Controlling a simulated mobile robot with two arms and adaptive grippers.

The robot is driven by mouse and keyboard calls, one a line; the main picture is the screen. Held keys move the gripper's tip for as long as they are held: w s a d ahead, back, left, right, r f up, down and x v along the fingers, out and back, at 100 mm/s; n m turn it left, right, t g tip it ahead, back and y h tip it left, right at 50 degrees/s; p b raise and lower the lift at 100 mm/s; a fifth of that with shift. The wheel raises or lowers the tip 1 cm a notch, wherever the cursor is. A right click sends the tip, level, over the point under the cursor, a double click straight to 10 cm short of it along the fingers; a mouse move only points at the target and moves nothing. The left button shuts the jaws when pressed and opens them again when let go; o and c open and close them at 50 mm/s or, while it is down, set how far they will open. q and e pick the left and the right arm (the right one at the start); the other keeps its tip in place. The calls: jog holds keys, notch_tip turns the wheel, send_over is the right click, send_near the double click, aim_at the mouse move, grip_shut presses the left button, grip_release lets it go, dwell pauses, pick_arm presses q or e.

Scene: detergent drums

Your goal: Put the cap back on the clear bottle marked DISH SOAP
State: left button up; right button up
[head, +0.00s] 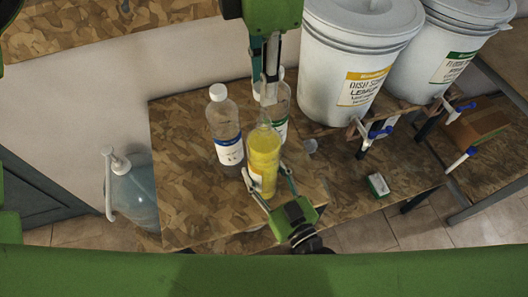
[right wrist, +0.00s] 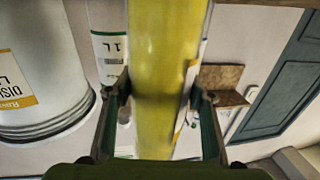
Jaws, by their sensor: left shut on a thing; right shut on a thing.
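The bottle with yellow contents (head: 264,158) stands on the wooden table, its label mostly hidden. My right gripper (head: 268,184) is shut around its lower body; in the right wrist view the yellow bottle (right wrist: 165,80) fills the space between the fingers. My left gripper (head: 269,98) comes down from the top, fingertips close together just above the yellow bottle's top. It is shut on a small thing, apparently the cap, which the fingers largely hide. I cannot read DISH SOAP on the yellow bottle.
A clear blue-labelled bottle (head: 225,130) with a white cap stands at left. A green-labelled bottle (head: 283,108) stands behind my left fingers. White drums (head: 345,60) stand at upper right. A pump jug (head: 130,190) stands left.

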pick_arm(q)
jog(key=shift+f, duration=2.35)
jog(key=shift+f, duration=0.1)
jog(key=shift+f, duration=0.8)
jog(key=shift+f, duration=0.6)
